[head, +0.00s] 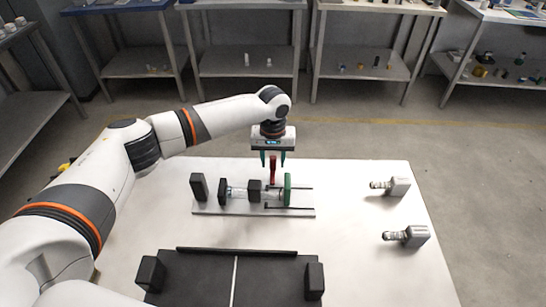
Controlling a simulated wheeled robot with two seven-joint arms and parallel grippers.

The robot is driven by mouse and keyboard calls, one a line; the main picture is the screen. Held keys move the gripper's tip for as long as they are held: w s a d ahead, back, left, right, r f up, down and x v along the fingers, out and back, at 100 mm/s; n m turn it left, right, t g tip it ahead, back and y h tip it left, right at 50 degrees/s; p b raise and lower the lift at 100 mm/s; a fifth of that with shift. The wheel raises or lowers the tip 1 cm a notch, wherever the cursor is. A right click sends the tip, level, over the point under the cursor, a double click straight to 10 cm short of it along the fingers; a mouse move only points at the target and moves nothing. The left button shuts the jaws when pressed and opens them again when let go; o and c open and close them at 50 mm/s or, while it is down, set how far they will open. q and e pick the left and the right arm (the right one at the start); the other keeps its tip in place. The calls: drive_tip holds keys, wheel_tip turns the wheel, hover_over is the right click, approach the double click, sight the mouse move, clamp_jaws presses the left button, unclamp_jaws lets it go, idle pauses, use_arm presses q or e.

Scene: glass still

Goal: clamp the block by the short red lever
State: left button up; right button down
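A grey fixture plate (230,211) lies on the white table with a row of dark upright blocks on it. The short red lever (272,171) stands upright at the fixture, between a dark block (255,189) and a green plate (288,191). I cannot tell which block the lever clamps. A clear glass piece (238,193) lies between two dark blocks. My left gripper (272,162) points down from above, its two teal fingers apart. The lever's top is between or just below the fingertips; contact cannot be told. My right gripper is not in view.
Two grey blocks with clear ends, one at the back right (399,187) and one nearer (415,236), sit on the table (360,270). A black panel (205,285) with dark blocks at its sides lies in front. The table's right part is otherwise clear.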

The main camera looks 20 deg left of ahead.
use_arm(q)
clamp_jaws()
drive_tip(key=shift+d+r+m+p, duration=0.1)
drive_tip(key=shift+d+m+p, duration=0.25)
drive_tip(key=shift+m+p, duration=0.3)
drive_tip(key=shift+d+m+p, duration=0.3)
drive_tip(key=shift+m+p, duration=0.15)
drive_tip(key=shift+m, duration=0.3)
drive_tip(key=d+m+p, duration=0.1)
drive_tip(key=m+p, duration=0.1)
drive_tip(key=m, duration=0.1)
drive_tip(key=shift+d+m, duration=0.3)
drive_tip(key=shift+d, duration=0.05)
drive_tip(key=m, duration=0.1)
drive_tip(key=d+m+p, duration=0.1)
drive_tip(key=m, duration=0.1)
drive_tip(key=s+d+m+p, duration=0.1)
drive_tip(key=m, duration=0.1)
drive_tip(key=shift+s+d+m+p, duration=0.25)
drive_tip(key=shift+m+p, duration=0.1)
drive_tip(key=shift+m, duration=0.4)
drive_tip(key=shift+s+d+m+p, duration=0.15)
drive_tip(key=shift+s+m+p, duration=0.15)
drive_tip(key=shift+m, duration=0.45)
